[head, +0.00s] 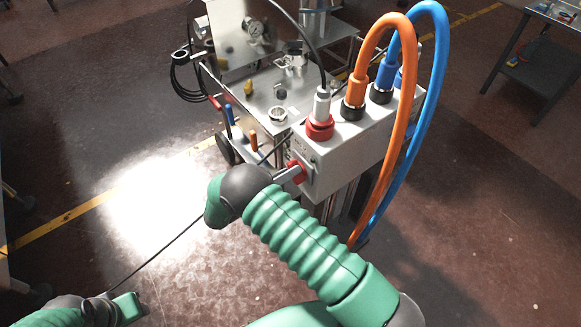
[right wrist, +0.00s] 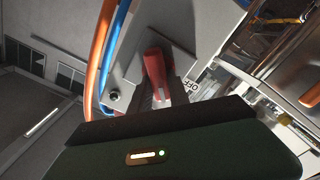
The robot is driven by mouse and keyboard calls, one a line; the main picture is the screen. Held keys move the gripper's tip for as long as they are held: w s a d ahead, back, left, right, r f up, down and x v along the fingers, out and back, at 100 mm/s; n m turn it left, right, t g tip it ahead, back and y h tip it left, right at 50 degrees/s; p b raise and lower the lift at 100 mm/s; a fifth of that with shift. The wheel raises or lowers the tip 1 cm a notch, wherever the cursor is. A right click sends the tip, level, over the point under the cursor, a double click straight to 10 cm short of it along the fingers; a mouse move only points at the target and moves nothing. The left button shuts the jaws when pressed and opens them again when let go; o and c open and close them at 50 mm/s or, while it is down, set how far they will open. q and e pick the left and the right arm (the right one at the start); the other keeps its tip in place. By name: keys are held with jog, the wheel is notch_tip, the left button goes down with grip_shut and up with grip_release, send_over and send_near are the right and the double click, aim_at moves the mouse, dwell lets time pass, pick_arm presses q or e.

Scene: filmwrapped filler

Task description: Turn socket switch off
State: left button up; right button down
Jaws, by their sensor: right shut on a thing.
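The socket box (head: 350,140) is a light grey housing on the machine's side, with the red switch (head: 298,168) on its near face. My right gripper (head: 288,175) is at this switch, its arm coming from the bottom right. In the right wrist view the red switch handle (right wrist: 154,66) sits between the dark fingers of my right gripper (right wrist: 160,94), which is shut on it. Lettering that looks like "OFF" shows beside the handle. The fingers partly cover the handle's lower end. My left gripper (head: 125,306) is low at the bottom left, away from the box; its fingers are not clear.
A steel machine table (head: 265,95) stands behind. A thin black cable (head: 160,250) crosses the open floor on the left.

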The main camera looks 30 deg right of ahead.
jog(key=n, duration=0.3)
jog(key=n+p, duration=0.1)
jog(key=n, duration=0.2)
jog(key=f+n+p, duration=0.1)
jog(key=n, duration=0.2)
jog(key=shift+w+a, duration=0.2)
jog(key=shift+n, duration=0.3)
jog(key=c, duration=1.6)
grip_release()
jog(key=o, duration=0.4)
jog(key=shift+w+a+f, duration=0.1)
jog(key=shift+w, duration=0.05)
jog(key=shift+c, duration=0.2)
jog(key=s+a+b, duration=0.1)
jog(key=a, duration=1.6)
jog(key=shift+s, duration=0.2)
